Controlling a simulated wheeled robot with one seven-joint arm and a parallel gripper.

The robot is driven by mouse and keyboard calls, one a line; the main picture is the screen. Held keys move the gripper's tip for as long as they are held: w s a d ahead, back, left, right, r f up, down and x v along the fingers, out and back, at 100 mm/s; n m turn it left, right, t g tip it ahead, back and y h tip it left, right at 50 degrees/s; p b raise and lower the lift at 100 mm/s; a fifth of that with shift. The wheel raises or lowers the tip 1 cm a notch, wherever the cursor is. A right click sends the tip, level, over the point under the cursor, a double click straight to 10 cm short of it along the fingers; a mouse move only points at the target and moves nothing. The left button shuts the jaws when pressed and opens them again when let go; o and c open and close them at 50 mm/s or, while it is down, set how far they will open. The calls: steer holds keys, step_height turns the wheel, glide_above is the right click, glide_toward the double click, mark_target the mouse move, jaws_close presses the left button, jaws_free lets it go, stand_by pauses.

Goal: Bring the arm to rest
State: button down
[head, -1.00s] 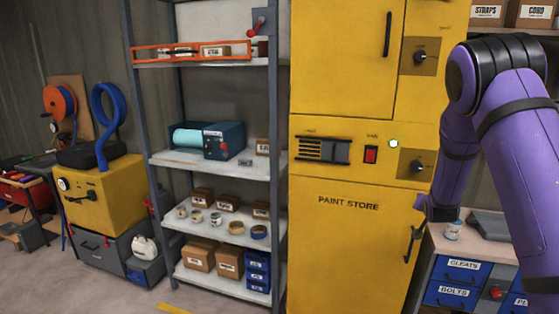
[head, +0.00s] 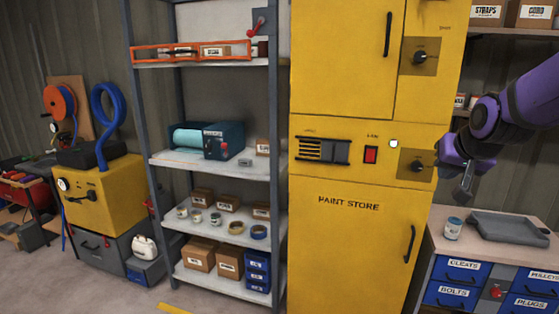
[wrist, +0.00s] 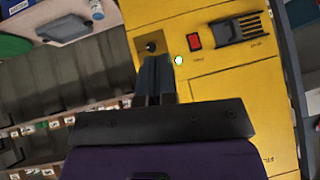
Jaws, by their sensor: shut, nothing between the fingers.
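My gripper (head: 463,190) is at the right of the head view, at the end of my purple arm. It hangs in the air above the workbench and to the right of the yellow paint store cabinet (head: 345,240). In the wrist view my gripper (wrist: 155,62) shows with its dark fingers together and nothing between them. The cabinet front (wrist: 215,85) fills the right of that view, seen tilted.
A workbench with blue drawers (head: 458,268) stands at right, with a small tin (head: 453,229) and a grey tray (head: 508,228) on top. A grey shelf unit (head: 225,160) stands left of the cabinet. Open floor (head: 110,295) shows at lower left.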

steer(key=s+a+r+n+g, duration=0.1)
steer(key=s+a, duration=0.1)
steer(key=s, duration=1)
steer(key=s+a+r+n+g, duration=0.2)
steer(key=s+a, duration=0.1)
steer(key=s, duration=1)
steer(key=shift+a+n+y, duration=0.3)
steer(key=shift+a+y, duration=0.05)
steer(key=shift+y, duration=0.05)
steer(key=shift+w, duration=0.1)
